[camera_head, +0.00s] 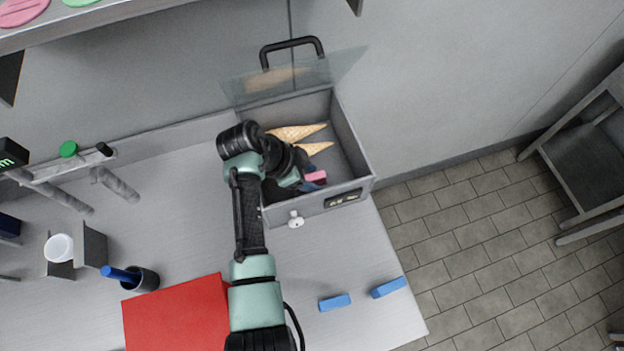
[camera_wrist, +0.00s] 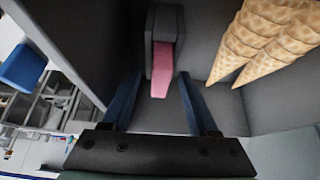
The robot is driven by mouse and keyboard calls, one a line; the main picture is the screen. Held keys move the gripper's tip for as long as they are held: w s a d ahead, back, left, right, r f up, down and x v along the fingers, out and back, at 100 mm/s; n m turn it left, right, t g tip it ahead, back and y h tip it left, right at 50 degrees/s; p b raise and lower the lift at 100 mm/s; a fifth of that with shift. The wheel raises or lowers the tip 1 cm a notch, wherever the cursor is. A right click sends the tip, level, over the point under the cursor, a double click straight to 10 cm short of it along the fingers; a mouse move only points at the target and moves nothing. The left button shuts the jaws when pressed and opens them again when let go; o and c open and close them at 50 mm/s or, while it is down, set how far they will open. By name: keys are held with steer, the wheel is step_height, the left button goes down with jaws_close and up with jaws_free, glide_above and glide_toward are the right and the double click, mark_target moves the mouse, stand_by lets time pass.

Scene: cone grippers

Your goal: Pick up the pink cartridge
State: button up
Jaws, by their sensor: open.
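The pink cartridge (camera_wrist: 163,70) sticks out of a dark grey holder (camera_wrist: 166,20) inside the grey box. In the head view the cartridge (camera_head: 316,176) shows as a small pink piece near the box's front wall, partly covered by my gripper. My gripper (camera_wrist: 160,80) is open. In the wrist view its two blue fingers stand left and right of the cartridge's free end, with a gap on each side. In the head view my arm reaches down into the grey box (camera_head: 352,140) and hides its left part.
Waffle cones (camera_head: 298,132) lie in the box, close to the right finger in the wrist view (camera_wrist: 262,40). A clear lid (camera_head: 345,65) with a black handle stands open behind.

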jaws_close()
stand_by(0.5)
